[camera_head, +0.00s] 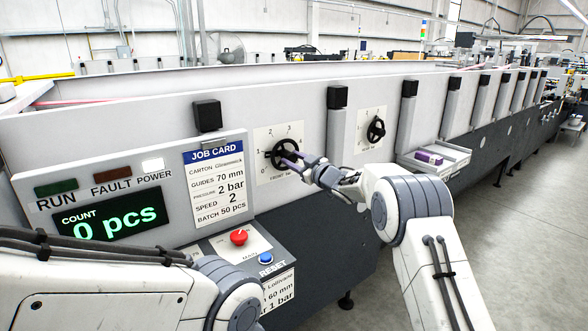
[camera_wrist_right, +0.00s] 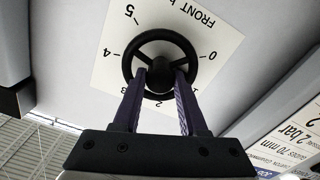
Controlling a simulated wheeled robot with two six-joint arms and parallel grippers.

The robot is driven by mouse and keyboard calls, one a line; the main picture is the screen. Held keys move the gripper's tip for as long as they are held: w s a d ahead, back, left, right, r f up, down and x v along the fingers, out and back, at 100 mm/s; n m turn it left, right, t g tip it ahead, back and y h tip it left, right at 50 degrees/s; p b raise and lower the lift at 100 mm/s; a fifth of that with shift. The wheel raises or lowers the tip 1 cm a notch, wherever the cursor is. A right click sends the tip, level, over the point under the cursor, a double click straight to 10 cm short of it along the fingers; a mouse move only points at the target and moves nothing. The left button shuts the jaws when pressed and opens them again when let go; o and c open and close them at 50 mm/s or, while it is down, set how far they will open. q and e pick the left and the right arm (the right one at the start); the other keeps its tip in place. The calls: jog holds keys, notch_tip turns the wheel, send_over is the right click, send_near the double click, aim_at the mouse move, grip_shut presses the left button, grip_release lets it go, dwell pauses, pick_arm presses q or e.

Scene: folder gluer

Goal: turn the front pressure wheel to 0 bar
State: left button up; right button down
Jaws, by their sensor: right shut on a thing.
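The front pressure wheel (camera_head: 284,154) is a black handwheel on a white dial plate (camera_head: 262,135) on the machine's side. In the right wrist view the wheel (camera_wrist_right: 130,54) shows upside down, with the figures 0, 2, 4 and 5 readable around it. I cannot tell which figure it is set to. My right gripper (camera_head: 291,157) reaches it from the right. Its two purple fingers (camera_wrist_right: 160,78) are shut on the wheel, one on each side of the hub, and hide part of the rim. My left arm enters at the lower left; its gripper is out of view.
A second black wheel (camera_head: 376,129) is to the right. A job card (camera_head: 215,182) reads pressure 2 bar. The count display (camera_head: 112,217) shows 0 pcs. A red button (camera_head: 239,237) and blue reset button (camera_head: 265,258) are below the wheel. Floor at right is clear.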

jog(key=n+b, duration=0.1)
jog(key=n, duration=0.1)
jog(key=n+b, duration=0.2)
jog(key=shift+d+f+n, duration=0.15)
jog(key=shift+n, duration=0.15)
jog(key=shift+n+b, duration=1.3)
jog(key=shift+n, duration=0.5)
jog(key=shift+r, duration=0.2)
jog(key=shift+c, duration=2.2)
grip_release()
jog(key=shift+w, duration=0.1)
